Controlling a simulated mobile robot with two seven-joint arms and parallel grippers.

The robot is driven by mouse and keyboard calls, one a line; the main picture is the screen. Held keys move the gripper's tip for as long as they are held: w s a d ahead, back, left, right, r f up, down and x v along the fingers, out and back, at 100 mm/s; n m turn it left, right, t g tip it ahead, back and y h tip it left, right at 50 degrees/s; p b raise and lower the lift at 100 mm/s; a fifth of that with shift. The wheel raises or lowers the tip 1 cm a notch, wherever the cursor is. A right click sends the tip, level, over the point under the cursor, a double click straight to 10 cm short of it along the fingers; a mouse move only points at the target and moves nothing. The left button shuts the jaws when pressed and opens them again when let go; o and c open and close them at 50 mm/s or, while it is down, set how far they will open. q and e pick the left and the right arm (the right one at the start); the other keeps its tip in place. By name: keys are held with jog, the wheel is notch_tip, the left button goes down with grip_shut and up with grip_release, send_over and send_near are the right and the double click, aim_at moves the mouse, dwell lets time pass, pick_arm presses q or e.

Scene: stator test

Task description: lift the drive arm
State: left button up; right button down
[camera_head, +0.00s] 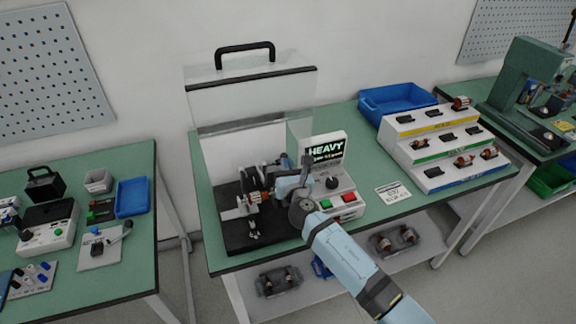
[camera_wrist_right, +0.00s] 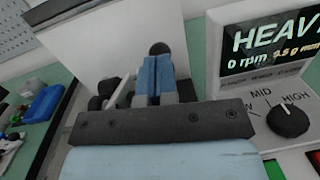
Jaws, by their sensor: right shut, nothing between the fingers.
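The tester (camera_head: 235,232) is a black-based machine on the middle table, with a copper-coloured rotor (camera_head: 258,196) in it. The drive arm cannot be picked out clearly among the dark parts behind my gripper. A dark round knob (camera_wrist_right: 160,48), possibly on the drive arm, shows just beyond my fingertips in the right wrist view. My right gripper (camera_head: 284,181) is over the right part of the tester. Its blue fingers (camera_wrist_right: 153,75) are together with nothing held. Whether they touch the knob cannot be told. My left gripper is not in view.
A clear guard (camera_head: 245,100) with a black handle stands above the tester. The control box (camera_head: 335,183) beside it reads HEAVY, 0 rpm. A stepped rack (camera_head: 440,150) and blue bin (camera_head: 385,102) stand to the right. The table's front left corner is clear.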

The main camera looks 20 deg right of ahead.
jog(key=shift+w+r+p, duration=0.5)
jog(key=shift+w+r, duration=0.2)
jog(key=shift+r, duration=0.15)
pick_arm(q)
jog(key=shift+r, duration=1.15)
pick_arm(e)
jog(key=shift+w+r, duration=0.3)
jog(key=shift+w, duration=0.1)
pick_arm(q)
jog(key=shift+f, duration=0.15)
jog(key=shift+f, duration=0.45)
pick_arm(e)
send_near(284, 154)
jog(key=s, duration=0.4)
jog(key=shift+s+a+r, duration=0.2)
jog(key=shift+s+a, duration=0.05)
jog(key=shift+s, duration=0.15)
